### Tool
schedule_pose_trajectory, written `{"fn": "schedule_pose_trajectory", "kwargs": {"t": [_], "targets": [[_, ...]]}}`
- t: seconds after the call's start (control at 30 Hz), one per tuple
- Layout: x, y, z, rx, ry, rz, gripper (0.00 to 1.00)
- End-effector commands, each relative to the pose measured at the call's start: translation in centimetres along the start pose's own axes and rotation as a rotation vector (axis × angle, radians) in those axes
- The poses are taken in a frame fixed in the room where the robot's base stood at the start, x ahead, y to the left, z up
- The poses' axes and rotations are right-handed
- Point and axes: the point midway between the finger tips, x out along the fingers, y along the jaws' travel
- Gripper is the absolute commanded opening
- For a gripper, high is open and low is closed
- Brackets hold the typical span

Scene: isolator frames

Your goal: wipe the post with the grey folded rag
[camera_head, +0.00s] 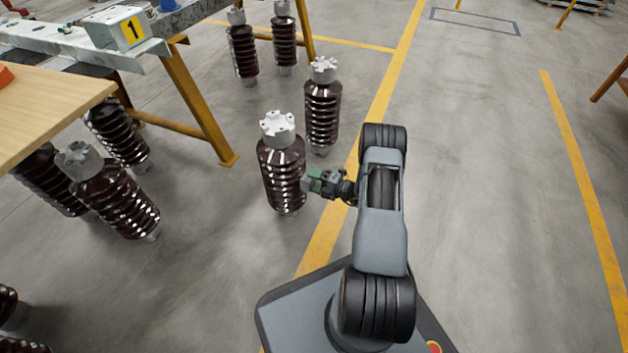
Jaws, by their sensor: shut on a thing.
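A dark brown ribbed insulator post (283,172) with a pale metal cap stands upright on the floor, left of my arm. My gripper (318,183) is at its right side, around mid-height. The gripper is shut on a small grey piece (309,184), which looks like the folded rag. It lies right against the post's ribs in this view; I cannot tell for certain whether it touches. Green parts show on the gripper around it, and the rag is mostly hidden.
A second post (323,108) stands close behind. Two more (243,48) stand farther back, and several stand or lean at the left near a wooden tabletop (45,105).

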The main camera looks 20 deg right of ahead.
Motion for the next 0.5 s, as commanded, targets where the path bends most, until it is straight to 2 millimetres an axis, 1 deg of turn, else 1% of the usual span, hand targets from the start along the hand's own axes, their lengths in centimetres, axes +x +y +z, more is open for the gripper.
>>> {"fn": "schedule_pose_trajectory", "kwargs": {"t": [0.5], "targets": [[1.04,-0.01,0.03,0.000,0.000,0.000,0.39]]}}
